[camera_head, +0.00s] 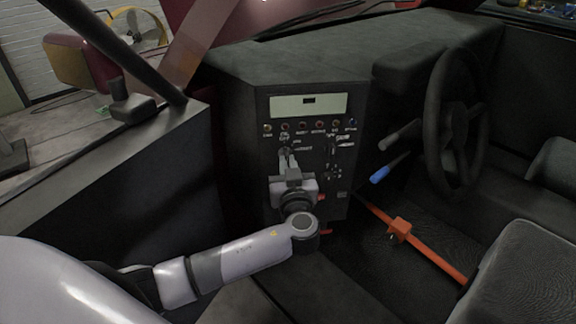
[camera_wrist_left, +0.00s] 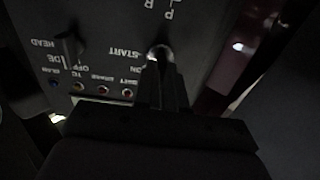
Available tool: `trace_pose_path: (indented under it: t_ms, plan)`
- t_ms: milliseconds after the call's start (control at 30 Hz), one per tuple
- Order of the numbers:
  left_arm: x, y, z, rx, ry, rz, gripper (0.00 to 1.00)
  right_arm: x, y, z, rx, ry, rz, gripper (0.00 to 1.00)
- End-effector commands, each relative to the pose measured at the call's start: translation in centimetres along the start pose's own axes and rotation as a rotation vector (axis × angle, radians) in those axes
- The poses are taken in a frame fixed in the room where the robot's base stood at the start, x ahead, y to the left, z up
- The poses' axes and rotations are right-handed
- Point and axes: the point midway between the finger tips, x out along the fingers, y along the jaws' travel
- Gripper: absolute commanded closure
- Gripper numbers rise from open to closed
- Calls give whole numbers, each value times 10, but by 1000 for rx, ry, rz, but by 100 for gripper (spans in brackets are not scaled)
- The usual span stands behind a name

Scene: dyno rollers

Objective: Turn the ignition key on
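The dark dash panel (camera_head: 348,100) stands in front of me with a pale display, a row of small lamps and labelled switches. The ignition lock (camera_wrist_left: 160,52), a round metallic rim beside the words START and ON, shows upside down in the left wrist view. My left gripper (camera_head: 286,155) reaches up to the panel's left part. In the left wrist view its two dark fingers (camera_wrist_left: 160,72) are close together with their tips right at the lock. The key is mostly hidden by the fingers, and I cannot tell whether they grip it. My right gripper is not in view.
A rotary knob (camera_wrist_left: 70,45) sits beside the lock on the panel. To the right are a steering wheel (camera_head: 455,120), a blue-handled lever (camera_head: 382,173) and an orange bar (camera_head: 432,254). A black door sill (camera_head: 110,160) lies at the left.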

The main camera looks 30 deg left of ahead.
Motion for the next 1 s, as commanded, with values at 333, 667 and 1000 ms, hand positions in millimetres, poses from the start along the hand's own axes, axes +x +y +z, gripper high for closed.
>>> trace_pose_path:
  t_ms: [333, 667, 1000]
  plan:
    - [-1, 0, 5, 62, -2, -2, 100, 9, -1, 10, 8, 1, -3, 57]
    - [0, 0, 2, 285, -1, -3, 100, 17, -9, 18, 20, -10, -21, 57]
    - [0, 0, 0, 567, -1, -3, 100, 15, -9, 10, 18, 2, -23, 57]
